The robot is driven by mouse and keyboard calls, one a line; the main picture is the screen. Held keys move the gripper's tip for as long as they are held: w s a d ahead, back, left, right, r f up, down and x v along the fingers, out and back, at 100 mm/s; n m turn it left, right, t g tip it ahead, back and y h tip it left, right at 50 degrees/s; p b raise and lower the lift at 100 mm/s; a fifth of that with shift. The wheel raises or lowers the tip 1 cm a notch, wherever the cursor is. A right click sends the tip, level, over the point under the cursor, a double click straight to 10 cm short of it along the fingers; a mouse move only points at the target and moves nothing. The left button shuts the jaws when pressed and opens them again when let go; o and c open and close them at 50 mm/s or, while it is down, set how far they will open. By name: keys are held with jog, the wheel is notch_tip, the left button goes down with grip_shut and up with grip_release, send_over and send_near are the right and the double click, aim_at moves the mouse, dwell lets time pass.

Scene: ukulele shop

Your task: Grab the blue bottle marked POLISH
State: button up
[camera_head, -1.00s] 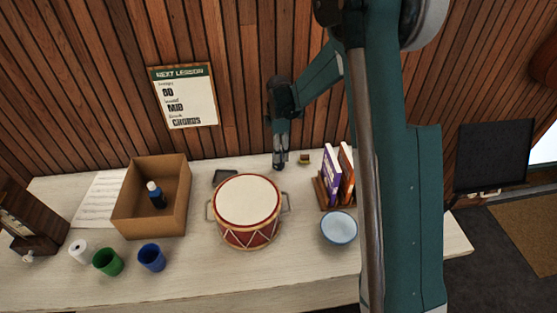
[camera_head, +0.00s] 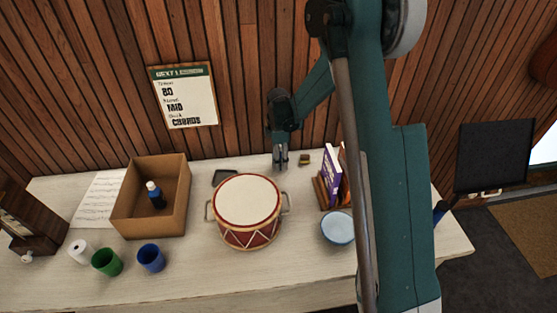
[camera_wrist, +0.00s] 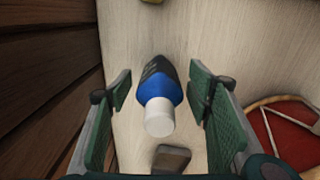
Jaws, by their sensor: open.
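In the wrist view a blue bottle (camera_wrist: 157,88) with a white cap and a dark label stands below my gripper (camera_wrist: 160,84). My gripper is open, with one green-padded finger on each side of the bottle and visible gaps between. The label's words cannot be read. In the head view my gripper (camera_head: 280,162) is over the back of the table, behind the drum; I cannot make out this bottle there. Another blue bottle with a white cap (camera_head: 155,196) stands in the cardboard box (camera_head: 180,222). A dark blue object (camera_head: 440,210) shows partly beside my arm at the right.
A red drum (camera_head: 246,196) stands in front of my gripper. A small dark item (camera_head: 225,177) and a small brownish block (camera_head: 304,159) lie nearby. Books (camera_head: 330,178) and a light blue bowl (camera_head: 338,228) are to the right. Green (camera_head: 107,262) and blue (camera_head: 151,257) cups stand front left.

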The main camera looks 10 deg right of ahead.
dwell(0.3)
jog(key=c, duration=1.1)
jog(key=shift+r+p, duration=0.4)
jog(key=shift+r, duration=4.6)
